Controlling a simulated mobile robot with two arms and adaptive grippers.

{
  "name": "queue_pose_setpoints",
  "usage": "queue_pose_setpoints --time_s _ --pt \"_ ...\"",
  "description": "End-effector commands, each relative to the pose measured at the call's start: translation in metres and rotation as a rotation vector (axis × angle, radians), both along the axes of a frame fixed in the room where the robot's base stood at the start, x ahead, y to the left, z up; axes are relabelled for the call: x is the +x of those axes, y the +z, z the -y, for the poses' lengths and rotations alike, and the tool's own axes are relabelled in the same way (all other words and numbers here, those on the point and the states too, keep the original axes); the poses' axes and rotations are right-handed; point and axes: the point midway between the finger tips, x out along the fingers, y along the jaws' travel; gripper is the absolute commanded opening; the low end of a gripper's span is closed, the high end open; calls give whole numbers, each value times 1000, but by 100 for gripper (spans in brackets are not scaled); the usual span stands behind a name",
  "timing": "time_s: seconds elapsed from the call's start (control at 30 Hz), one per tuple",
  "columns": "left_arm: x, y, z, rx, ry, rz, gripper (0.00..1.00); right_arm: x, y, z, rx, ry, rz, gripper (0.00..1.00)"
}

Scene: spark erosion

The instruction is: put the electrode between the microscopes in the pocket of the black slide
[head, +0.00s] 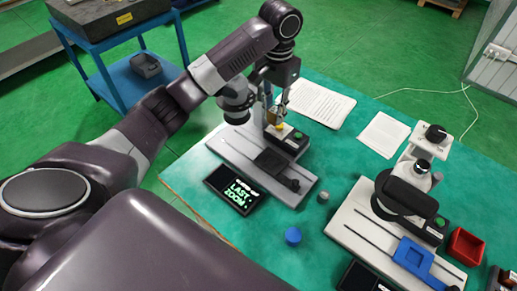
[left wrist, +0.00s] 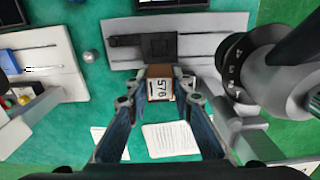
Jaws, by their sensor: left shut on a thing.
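My left gripper (head: 275,115) is at the left microscope, above its light base plate (head: 238,150). In the left wrist view its two fingers (left wrist: 160,92) are shut on the electrode (left wrist: 159,83), a small block with a brown top and a white label reading 576. The electrode is held just in front of the black slide (head: 272,164), which also shows in the left wrist view (left wrist: 158,44). The slide's pocket is hard to make out. I cannot tell the height of the electrode above the plate. My right gripper is not in view.
The right microscope (head: 406,190) has a blue slide (head: 413,257). A black display (head: 235,189), a blue cap (head: 292,236), a small grey knob (head: 323,197) and a red bin (head: 465,246) are on the green table. Paper sheets (head: 318,103) lie behind. Bare table shows between the microscopes.

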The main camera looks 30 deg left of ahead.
Motion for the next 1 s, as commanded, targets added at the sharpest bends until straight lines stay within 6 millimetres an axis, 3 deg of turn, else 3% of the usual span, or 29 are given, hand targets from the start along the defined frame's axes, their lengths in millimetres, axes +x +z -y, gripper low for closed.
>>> queue_pose_setpoints --time_s 0.17,0.23,0.6,1.0 --pt "-2 -35 2 -4 10 -5 0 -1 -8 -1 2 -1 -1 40" --pt "-2 -48 0 0 12 -6 0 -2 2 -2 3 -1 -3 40" --pt "-1 -138 0 0 10 -3 0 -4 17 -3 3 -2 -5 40" --pt "-1 -185 0 0 10 -2 0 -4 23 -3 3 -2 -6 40"
